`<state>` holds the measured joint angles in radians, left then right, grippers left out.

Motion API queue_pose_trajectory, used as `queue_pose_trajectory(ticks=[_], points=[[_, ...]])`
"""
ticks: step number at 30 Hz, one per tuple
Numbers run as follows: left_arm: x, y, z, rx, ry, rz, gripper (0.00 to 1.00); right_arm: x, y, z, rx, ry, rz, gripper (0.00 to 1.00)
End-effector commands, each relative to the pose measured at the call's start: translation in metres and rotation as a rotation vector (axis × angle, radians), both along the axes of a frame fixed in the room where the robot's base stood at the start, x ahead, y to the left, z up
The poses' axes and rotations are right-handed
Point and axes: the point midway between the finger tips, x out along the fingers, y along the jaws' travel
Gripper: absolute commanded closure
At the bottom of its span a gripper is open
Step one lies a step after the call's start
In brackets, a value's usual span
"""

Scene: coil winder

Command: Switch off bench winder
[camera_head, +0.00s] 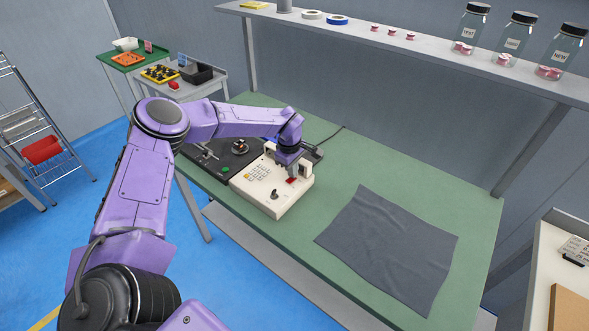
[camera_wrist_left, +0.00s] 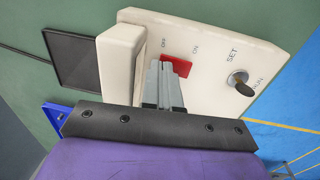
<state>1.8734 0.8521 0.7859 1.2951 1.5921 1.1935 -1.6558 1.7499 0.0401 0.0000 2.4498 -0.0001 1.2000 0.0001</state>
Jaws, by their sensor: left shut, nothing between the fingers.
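The bench winder's cream control box (camera_head: 262,193) stands on the green bench, with a keypad, a knob and a red rocker switch (camera_head: 291,180). A dark winder base (camera_head: 225,162) adjoins it on the left. My left gripper (camera_head: 287,172) points down at the switch. In the left wrist view, my left gripper (camera_wrist_left: 160,66) is shut and empty, its fingertips over the OFF-side end of the red switch (camera_wrist_left: 180,66) and hiding part of it. I cannot tell whether they touch or which way the rocker is tilted. The SET/RUN knob (camera_wrist_left: 241,83) is to the right. My right gripper is out of view.
A grey cloth (camera_head: 390,245) lies on the bench to the right. A shelf (camera_head: 420,52) with jars and small spools runs above the back. A dark tray (camera_wrist_left: 75,58) sits beside the control box. Bare bench lies between box and cloth.

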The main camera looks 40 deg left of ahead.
Motion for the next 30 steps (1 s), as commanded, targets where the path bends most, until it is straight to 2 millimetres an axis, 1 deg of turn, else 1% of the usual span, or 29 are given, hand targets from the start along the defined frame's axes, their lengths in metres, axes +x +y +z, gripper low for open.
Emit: queue_pose_trajectory(ticks=[1, 7, 15, 18, 20, 23, 25, 26, 27, 30], points=[[-0.002, 0.000, 0.003, 0.000, 0.000, -0.001, 1.00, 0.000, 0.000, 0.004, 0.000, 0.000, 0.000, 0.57], [-0.011, 0.000, 0.007, 0.000, 0.001, -0.001, 1.00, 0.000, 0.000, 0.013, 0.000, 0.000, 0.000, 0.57], [-0.013, 0.000, 0.005, 0.000, 0.000, -0.002, 1.00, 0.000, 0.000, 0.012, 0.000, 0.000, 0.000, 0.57], [-0.012, 0.000, 0.008, 0.000, 0.000, -0.001, 1.00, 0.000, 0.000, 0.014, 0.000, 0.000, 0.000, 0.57], [-0.012, 0.000, 0.015, 0.000, -0.001, -0.001, 1.00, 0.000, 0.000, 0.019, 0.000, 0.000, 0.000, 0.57], [-0.011, 0.001, 0.036, 0.000, -0.003, 0.002, 1.00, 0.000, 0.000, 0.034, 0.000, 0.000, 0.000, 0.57], [-0.010, 0.003, 0.054, -0.001, -0.003, 0.004, 1.00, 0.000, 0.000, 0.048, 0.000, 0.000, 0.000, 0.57], [-0.009, 0.003, 0.056, -0.001, -0.004, 0.004, 1.00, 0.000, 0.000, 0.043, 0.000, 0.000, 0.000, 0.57], [-0.007, 0.003, 0.059, 0.000, -0.006, 0.004, 1.00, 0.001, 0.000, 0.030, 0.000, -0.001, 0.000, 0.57], [-0.003, 0.003, 0.083, 0.001, -0.007, 0.004, 1.00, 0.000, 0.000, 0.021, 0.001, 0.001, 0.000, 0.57]])
